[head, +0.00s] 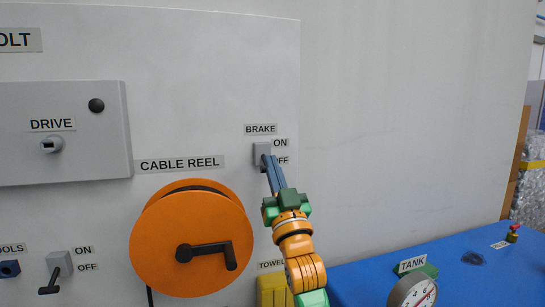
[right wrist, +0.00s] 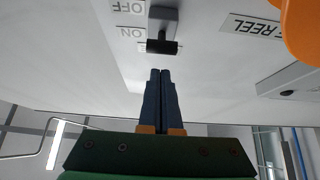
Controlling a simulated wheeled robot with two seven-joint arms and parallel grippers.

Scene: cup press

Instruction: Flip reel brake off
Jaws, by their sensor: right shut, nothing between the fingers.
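The reel brake switch (head: 261,149) is a small grey block on the white panel, under the BRAKE label (head: 261,129) and beside ON and OFF labels. In the right wrist view the brake switch (right wrist: 168,21) appears upside down with its black lever (right wrist: 162,47). The lever handle shows past the ON label there; I cannot tell its setting for sure. My right gripper (head: 267,159) is shut and empty, its fingertips at the switch's lower part in the head view. In the wrist view the right gripper (right wrist: 160,71) shows a small gap to the lever. My left gripper is out of view.
The orange cable reel (head: 160,243) with a black crank (head: 207,252) sits left of my right arm. A blue table (head: 470,275) holds a gauge (head: 413,292) at the lower right.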

